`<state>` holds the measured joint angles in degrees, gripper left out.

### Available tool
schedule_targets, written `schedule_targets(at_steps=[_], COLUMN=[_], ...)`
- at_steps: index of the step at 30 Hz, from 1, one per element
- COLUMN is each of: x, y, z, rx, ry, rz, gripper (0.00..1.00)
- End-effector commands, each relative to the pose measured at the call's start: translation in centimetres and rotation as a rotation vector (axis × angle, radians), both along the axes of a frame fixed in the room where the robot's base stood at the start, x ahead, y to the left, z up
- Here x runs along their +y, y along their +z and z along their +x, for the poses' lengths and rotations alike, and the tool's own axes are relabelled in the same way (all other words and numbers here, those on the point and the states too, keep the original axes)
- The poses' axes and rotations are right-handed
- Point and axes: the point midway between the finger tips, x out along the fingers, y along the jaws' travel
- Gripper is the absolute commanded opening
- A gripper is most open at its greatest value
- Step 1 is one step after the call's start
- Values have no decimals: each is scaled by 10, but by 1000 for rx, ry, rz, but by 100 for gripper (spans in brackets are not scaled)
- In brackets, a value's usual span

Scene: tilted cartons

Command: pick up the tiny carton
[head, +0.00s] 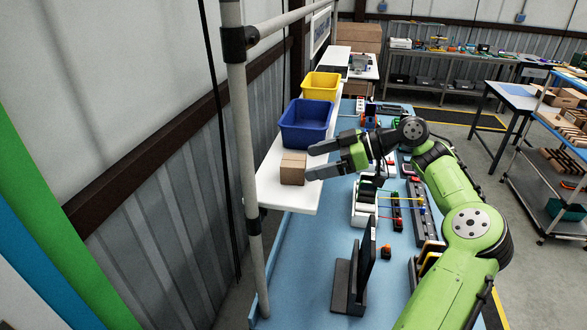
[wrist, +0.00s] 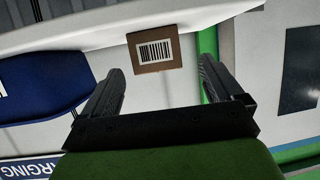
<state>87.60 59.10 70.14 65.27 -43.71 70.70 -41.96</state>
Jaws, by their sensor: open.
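The tiny carton (head: 293,170) is a small brown box on the white shelf (head: 277,197), near the shelf's near end in the head view. In the wrist view the carton (wrist: 137,62) shows a face with a barcode label, ahead of the fingers and roughly between them. My gripper (head: 312,161) is open, just right of the carton in the head view, with its two fingers pointing toward it. The wrist view shows both fingers of my gripper (wrist: 158,85) spread apart with nothing between them. I cannot tell whether a fingertip overlaps the carton's sides.
A blue bin (head: 306,124) stands on the shelf just behind the carton, with a yellow bin (head: 322,86) farther back. A metal post (head: 243,150) rises at the shelf's left. Below is a blue workbench (head: 310,270) with a black stand (head: 355,280) and several parts.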

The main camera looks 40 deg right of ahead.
Motion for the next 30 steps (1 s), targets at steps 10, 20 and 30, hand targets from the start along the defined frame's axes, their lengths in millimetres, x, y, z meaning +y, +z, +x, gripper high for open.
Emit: schedule_targets(at_steps=[10, 20, 30], x=[40, 53, 53], y=[-16, -24, -24], z=[34, 48, 48], rx=[2, 0, 0], ry=[4, 0, 0], rz=[0, 0, 0], gripper=[94, 94, 46])
